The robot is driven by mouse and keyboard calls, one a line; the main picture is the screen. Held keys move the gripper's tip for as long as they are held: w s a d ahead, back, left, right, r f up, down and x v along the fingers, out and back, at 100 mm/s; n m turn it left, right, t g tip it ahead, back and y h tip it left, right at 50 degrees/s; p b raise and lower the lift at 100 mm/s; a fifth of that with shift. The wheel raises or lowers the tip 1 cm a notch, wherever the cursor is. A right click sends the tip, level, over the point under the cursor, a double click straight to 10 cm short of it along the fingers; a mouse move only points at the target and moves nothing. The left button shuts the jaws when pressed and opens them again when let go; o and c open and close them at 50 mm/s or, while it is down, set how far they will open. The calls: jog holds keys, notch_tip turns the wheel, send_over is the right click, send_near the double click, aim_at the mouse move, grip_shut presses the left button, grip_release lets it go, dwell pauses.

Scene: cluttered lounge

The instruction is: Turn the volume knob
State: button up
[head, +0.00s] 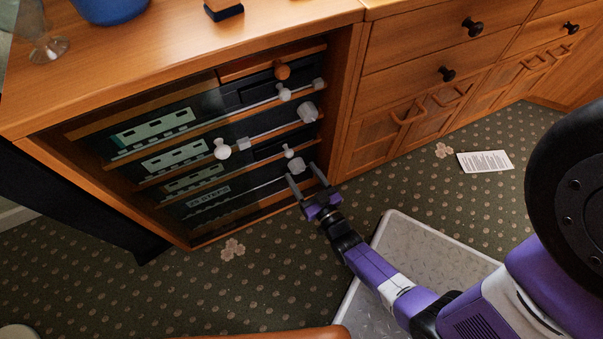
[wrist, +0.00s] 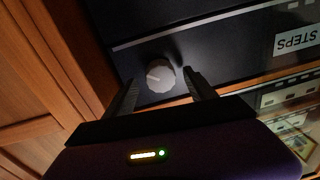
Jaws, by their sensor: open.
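A grey ridged knob (head: 296,166) sits on the front of the lowest black unit in the wooden cabinet. In the wrist view the knob (wrist: 160,76) has a pale pointer line and stands between my fingers, a little beyond their tips. My gripper (head: 308,177) is open, with one finger on each side of the knob; it also shows in the wrist view (wrist: 158,84). I cannot tell whether either finger touches the knob. A smaller pale knob (head: 288,151) sits just above it.
Other knobs, such as a larger grey one (head: 307,112) and a white one (head: 222,149), stick out above. A glass door pane (head: 205,130) covers the left of the units. A wooden cabinet (head: 400,115) with handles stands to the right. Patterned carpet (head: 270,270) lies below.

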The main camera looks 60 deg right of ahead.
jog(key=shift+w+d, duration=0.25)
jog(key=shift+w, duration=0.25)
jog(key=c, duration=1.4)
